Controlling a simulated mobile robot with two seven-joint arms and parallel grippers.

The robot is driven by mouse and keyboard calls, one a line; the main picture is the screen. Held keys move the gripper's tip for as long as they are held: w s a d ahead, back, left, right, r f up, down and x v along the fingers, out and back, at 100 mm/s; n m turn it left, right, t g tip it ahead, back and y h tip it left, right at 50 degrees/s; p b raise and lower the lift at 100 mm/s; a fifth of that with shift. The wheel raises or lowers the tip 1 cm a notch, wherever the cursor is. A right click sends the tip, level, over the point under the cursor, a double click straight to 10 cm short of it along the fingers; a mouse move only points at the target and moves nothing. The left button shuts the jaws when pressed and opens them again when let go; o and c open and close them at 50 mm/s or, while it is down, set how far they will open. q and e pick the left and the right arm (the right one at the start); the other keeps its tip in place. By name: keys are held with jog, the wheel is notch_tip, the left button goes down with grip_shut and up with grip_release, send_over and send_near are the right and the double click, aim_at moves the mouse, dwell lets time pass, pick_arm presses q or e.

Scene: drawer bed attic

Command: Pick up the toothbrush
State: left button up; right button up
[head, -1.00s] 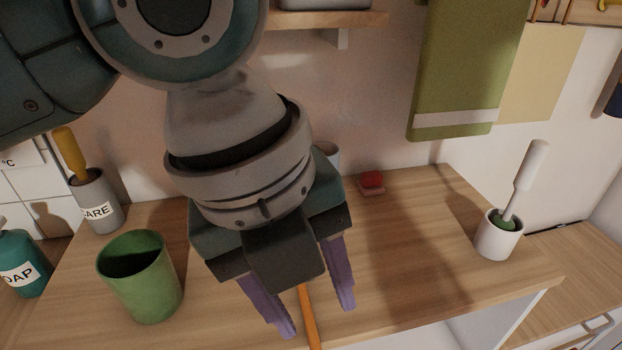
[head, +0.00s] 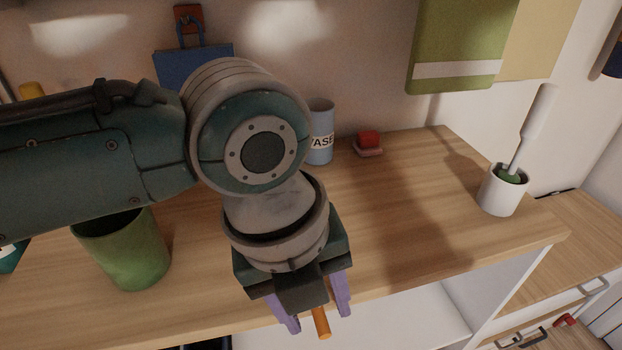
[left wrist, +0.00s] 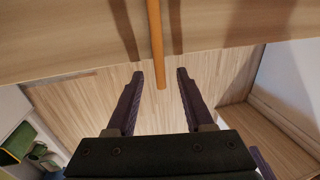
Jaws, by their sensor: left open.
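A thin orange handle, apparently the toothbrush (head: 321,323), sticks out past the front edge of the wooden counter. My left gripper (head: 318,320) is open above it, with its purple fingers on either side of the handle. In the left wrist view the orange handle (left wrist: 156,45) runs between the two fingertips of the gripper (left wrist: 160,74), with a gap on both sides. Its near end hangs over the counter edge. In the head view my gripper and wrist hide the rest of it.
A green cup (head: 136,262) stands on the counter (head: 400,220) to the left. At the back are a light blue labelled cup (head: 320,146) and a red block on a dish (head: 369,142). A white holder with a brush (head: 502,190) stands at right. The counter's right middle is clear.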

pick_arm(q)
grip_shut()
dwell(0.4)
